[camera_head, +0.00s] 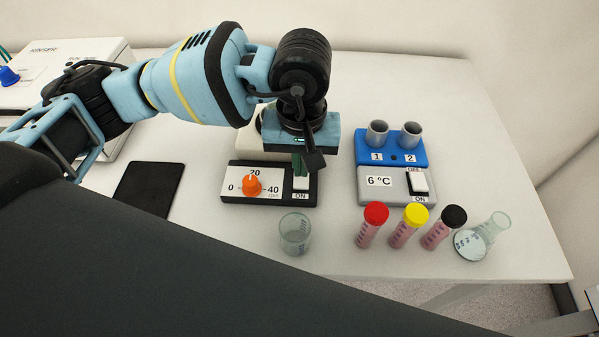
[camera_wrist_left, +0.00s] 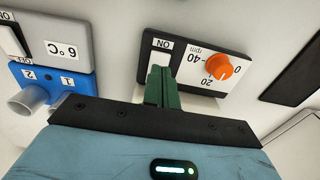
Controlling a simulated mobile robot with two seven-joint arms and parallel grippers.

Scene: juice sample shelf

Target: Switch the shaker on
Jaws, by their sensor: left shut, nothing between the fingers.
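The shaker (camera_head: 232,182) has a black front panel, an orange knob (camera_head: 252,184) on an rpm scale and a white rocker switch (camera_head: 300,183) marked ON at its near end. In the left wrist view the switch (camera_wrist_left: 155,60) shows beside the fingertips, partly hidden by them. My left gripper (camera_head: 300,170) points down over the switch, its green fingers shut with nothing between them. The fingers (camera_wrist_left: 162,72) overlap the switch in the left wrist view; I cannot tell whether they touch it. The gripper hides the switch's far end. My right gripper is not in view.
A grey 6 °C unit (camera_head: 368,198) with a blue two-hole block (camera_head: 391,158) stands to the right. A black pad (camera_head: 150,187) lies left.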

